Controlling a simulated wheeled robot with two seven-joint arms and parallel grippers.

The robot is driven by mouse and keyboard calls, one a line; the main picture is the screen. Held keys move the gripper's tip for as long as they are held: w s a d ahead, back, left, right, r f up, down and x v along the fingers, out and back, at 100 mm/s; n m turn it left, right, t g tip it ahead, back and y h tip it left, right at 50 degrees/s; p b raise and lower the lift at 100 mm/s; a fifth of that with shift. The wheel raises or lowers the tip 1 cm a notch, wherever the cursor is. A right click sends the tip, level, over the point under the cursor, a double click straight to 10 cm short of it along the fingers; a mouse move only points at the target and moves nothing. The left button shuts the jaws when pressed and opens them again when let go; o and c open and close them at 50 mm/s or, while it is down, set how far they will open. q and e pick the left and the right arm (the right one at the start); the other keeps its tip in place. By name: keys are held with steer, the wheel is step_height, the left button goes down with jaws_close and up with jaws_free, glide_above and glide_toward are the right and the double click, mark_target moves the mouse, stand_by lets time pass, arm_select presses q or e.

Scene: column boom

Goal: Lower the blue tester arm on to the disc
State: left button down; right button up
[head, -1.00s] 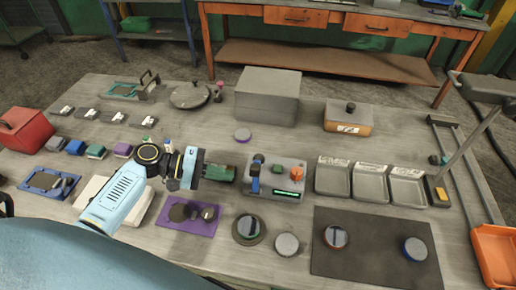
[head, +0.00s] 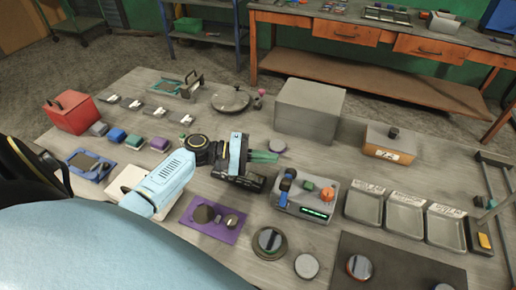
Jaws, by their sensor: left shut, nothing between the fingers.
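The grey tester box (head: 306,200) stands near the middle of the table, with a green display on its front and an orange knob (head: 327,194) on top. Its blue tester arm (head: 287,180) stands raised at the box's left side. A small green piece (head: 308,186) is on top of the box. I cannot tell whether a disc lies under the arm. My left gripper (head: 272,157) is shut and empty, its green fingers just behind and left of the blue arm's top, seemingly apart from it. My right gripper is not in view.
A round disc on a dark base (head: 269,241) and a loose grey disc (head: 306,266) lie in front of the tester. Grey trays (head: 368,201) stand to its right, a large grey box (head: 309,110) behind it. A purple mat (head: 213,219) lies left.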

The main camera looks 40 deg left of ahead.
arm_select(q)
steer(key=p+x, duration=0.1)
steer(key=x, duration=0.4)
steer(key=shift+d+r, duration=0.1)
steer(key=shift+d, duration=0.15)
steer(key=s, duration=0.1)
steer(key=s+p, duration=0.1)
steer(key=s+r+p, duration=0.1)
steer(key=shift+d, duration=0.25)
steer(key=shift+s+d, duration=0.1)
steer(key=shift+s, duration=0.2)
